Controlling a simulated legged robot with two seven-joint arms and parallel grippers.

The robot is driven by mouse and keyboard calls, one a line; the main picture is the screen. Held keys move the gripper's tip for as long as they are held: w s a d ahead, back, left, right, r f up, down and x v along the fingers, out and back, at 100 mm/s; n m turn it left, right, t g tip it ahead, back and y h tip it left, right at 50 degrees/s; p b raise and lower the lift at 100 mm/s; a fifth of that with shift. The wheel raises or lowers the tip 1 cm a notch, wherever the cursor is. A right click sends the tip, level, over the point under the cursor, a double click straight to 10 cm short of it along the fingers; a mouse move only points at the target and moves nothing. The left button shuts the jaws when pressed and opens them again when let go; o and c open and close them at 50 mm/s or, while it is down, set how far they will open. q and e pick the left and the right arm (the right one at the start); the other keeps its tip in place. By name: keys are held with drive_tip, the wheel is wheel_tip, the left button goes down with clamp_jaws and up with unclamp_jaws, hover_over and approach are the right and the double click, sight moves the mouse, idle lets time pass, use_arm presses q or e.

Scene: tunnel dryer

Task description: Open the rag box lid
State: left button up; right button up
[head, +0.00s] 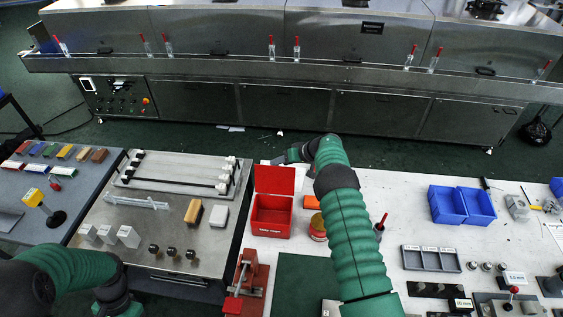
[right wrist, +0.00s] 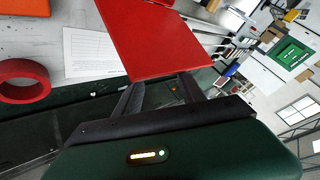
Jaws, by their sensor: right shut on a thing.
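The red rag box (head: 271,229) stands on the white bench near its left edge, with its inside visible. Its red lid (head: 274,180) stands raised at the back of the box. My right gripper (head: 272,162) is at the lid's top edge. In the right wrist view my fingers (right wrist: 160,92) are shut on the edge of the red lid (right wrist: 160,45). The fingertips are partly hidden in the head view. My left arm shows at the lower left of the head view, but its gripper is not in view.
A red clamp-like device (head: 247,285) and a green mat (head: 303,285) lie in front. Blue bins (head: 447,205) stand farther right. The steel dryer (head: 290,65) runs along the back.

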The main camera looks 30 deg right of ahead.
use_arm(q)
drive_tip(key=shift+a+f, duration=0.1)
use_arm(e)
drive_tip(key=shift+s+a+f, duration=0.2)
drive_tip(key=shift+f, duration=0.25)
use_arm(q)
drive_tip(key=shift+a, duration=0.2)
use_arm(e)
drive_tip(key=shift+a+r, duration=0.1)
drive_tip(key=shift+a, duration=0.2)
drive_tip(key=shift+w, duration=0.1)
use_arm(q)
drive_tip(key=shift+w+f, duration=0.1)
drive_tip(key=shift+d+f+b, duration=0.15)
drive_tip(key=shift+f+b, duration=0.45)
drive_tip(key=shift+b, duration=0.1)
drive_tip(key=shift+w+f, duration=0.1)
use_arm(e)
drive_tip(key=v, duration=1.2)
drive_tip(key=shift+w, duration=0.3)
drive_tip(key=shift+d+r, duration=0.15)
drive_tip(key=shift+r, duration=0.05)
